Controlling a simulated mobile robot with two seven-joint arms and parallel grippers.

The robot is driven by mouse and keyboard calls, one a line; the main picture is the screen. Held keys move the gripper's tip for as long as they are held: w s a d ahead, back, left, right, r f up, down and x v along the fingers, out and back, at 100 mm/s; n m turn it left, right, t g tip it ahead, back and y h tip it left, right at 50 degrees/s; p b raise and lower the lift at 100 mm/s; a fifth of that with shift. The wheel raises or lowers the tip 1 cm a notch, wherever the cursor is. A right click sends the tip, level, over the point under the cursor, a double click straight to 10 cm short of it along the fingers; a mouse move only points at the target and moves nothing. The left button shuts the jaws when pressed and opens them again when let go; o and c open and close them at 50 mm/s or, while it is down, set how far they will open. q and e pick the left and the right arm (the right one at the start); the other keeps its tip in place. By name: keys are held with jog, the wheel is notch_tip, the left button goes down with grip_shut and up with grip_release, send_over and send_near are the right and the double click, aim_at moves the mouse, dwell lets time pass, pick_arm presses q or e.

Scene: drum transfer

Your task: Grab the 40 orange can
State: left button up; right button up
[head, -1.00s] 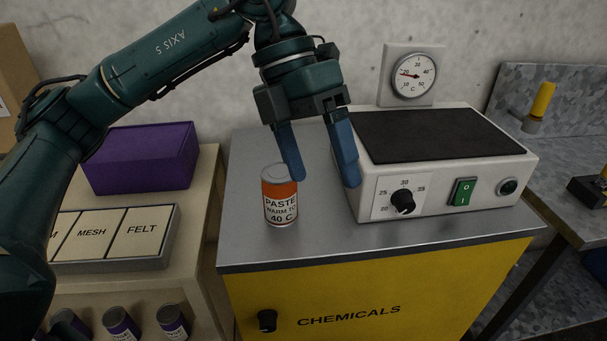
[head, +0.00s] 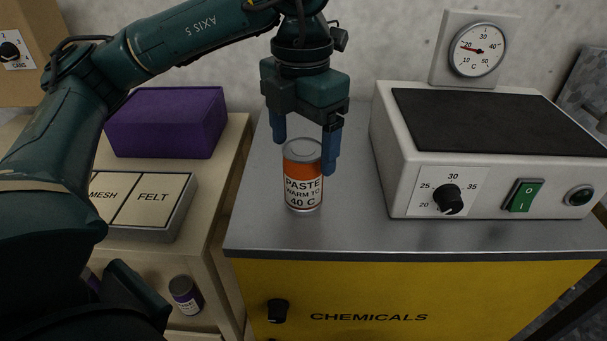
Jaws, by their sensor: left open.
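The orange and white can (head: 303,178), labelled "PASTE WARM TO 40 C", stands upright on the grey cabinet top (head: 335,233). My left gripper (head: 305,156) points down over the can with its two blue fingers apart. One finger is at the can's upper left, and the other is in front of its upper right side. I cannot tell whether either finger touches the can. My right gripper is not in view.
A white hot plate (head: 400,165) with a dial and green switch stands right of the can. A wall gauge (head: 478,49) hangs behind it. A purple box (head: 165,122) and a tray marked MESH and FELT (head: 150,235) are on the left bench.

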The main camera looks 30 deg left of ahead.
pick_arm(q)
notch_tip(320, 180, down, 4)
jog(key=shift+f, duration=0.25)
jog(key=shift+c, duration=0.3)
jog(key=shift+w+r, duration=0.1)
jog(key=c, duration=1.3)
jog(key=shift+o, duration=0.2)
